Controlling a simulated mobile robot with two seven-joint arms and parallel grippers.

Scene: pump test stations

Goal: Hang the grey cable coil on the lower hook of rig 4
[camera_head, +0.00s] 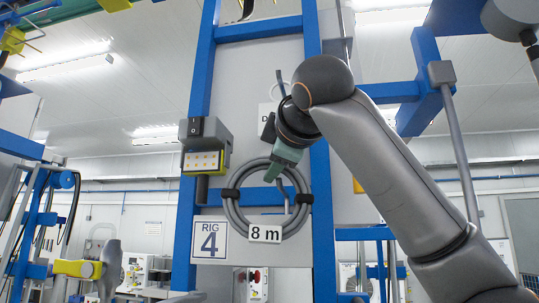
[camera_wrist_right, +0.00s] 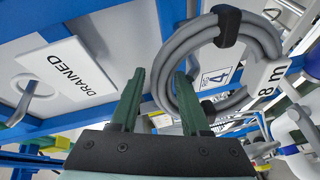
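The grey cable coil (camera_head: 233,213) stands upright against the panel of rig 4 (camera_head: 205,212), with black straps and an "8 m" tag (camera_head: 265,233) at its bottom. A hook tip (camera_head: 287,202) shows through its ring; I cannot tell whether the coil rests on that hook. My right gripper (camera_head: 276,170) is at the coil's top edge. In the right wrist view, its fingers (camera_wrist_right: 160,75) are open, apart, with the top of the coil (camera_wrist_right: 166,85) near the right fingertip and visible between them. My left gripper is not in view.
An upper hook (camera_head: 280,82) carries a sign, read as "DRAINED" (camera_wrist_right: 80,68) in the wrist view. Blue posts (camera_head: 323,225) frame the panel. Another blue rig (camera_head: 35,220) stands at left.

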